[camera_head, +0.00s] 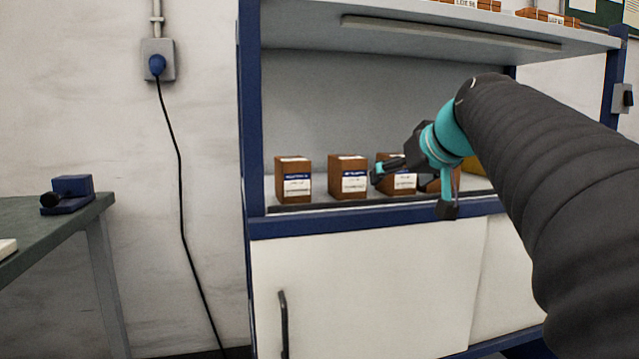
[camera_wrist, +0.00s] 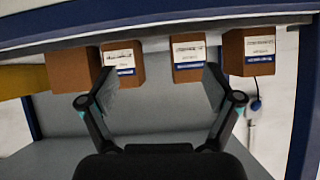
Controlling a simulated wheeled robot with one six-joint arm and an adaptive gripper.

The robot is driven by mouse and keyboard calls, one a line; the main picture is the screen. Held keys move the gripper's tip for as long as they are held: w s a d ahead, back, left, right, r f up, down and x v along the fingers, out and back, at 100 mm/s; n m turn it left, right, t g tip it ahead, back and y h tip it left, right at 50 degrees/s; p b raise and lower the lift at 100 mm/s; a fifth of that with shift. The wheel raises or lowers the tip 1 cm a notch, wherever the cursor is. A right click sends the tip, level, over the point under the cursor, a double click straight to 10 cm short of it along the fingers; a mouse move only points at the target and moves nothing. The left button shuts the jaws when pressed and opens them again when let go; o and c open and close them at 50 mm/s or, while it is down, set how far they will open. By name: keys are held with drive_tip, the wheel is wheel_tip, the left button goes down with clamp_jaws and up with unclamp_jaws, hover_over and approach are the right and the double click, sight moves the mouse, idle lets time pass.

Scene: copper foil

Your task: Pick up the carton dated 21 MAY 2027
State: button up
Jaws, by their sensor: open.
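Several brown cartons with white-and-blue labels stand in a row on the shelf: the left carton (camera_head: 293,180), the second carton (camera_head: 348,178), the third carton (camera_head: 403,182) and the right carton (camera_head: 434,185), partly hidden by my gripper (camera_head: 412,191). The wrist view is upside down and shows them in reverse order: left carton (camera_wrist: 248,50), second carton (camera_wrist: 188,58), third carton (camera_wrist: 120,64), right carton (camera_wrist: 73,68). The dates are too small to read, so I cannot tell which is 21 MAY 2027. My gripper (camera_wrist: 160,82) is open and empty, in front of the third carton.
An upper shelf (camera_head: 440,30) with more boxes overhangs the cartons. White cabinet doors (camera_head: 370,290) are below. A yellow object (camera_head: 470,163) is behind my arm on the right. A green-topped table (camera_head: 60,225) with a blue device (camera_head: 70,193) stands at the left.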

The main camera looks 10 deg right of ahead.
drive_tip(key=t, duration=0.2)
approach(396, 155)
drive_tip(key=s, duration=0.3)
drive_tip(key=shift+n, duration=0.3)
drive_tip(key=x, duration=0.8)
drive_tip(key=shift+w+a+r, duration=0.15)
drive_tip(key=shift+a+r, duration=0.2)
drive_tip(key=shift+r, duration=0.05)
drive_tip(key=shift+d+f+x, duration=0.1)
drive_tip(key=shift+d+x, duration=0.05)
drive_tip(key=shift+x, duration=0.75)
drive_tip(key=shift+d+f+x, duration=0.1)
drive_tip(key=shift+d+x, duration=0.05)
drive_tip(key=shift+x, duration=0.75)
drive_tip(key=shift+d+f+x, duration=0.1)
drive_tip(key=shift+d+x, duration=0.05)
drive_tip(key=shift+x, duration=0.8)
drive_tip(key=shift+c, duration=0.2)
drive_tip(key=c, duration=1.4)
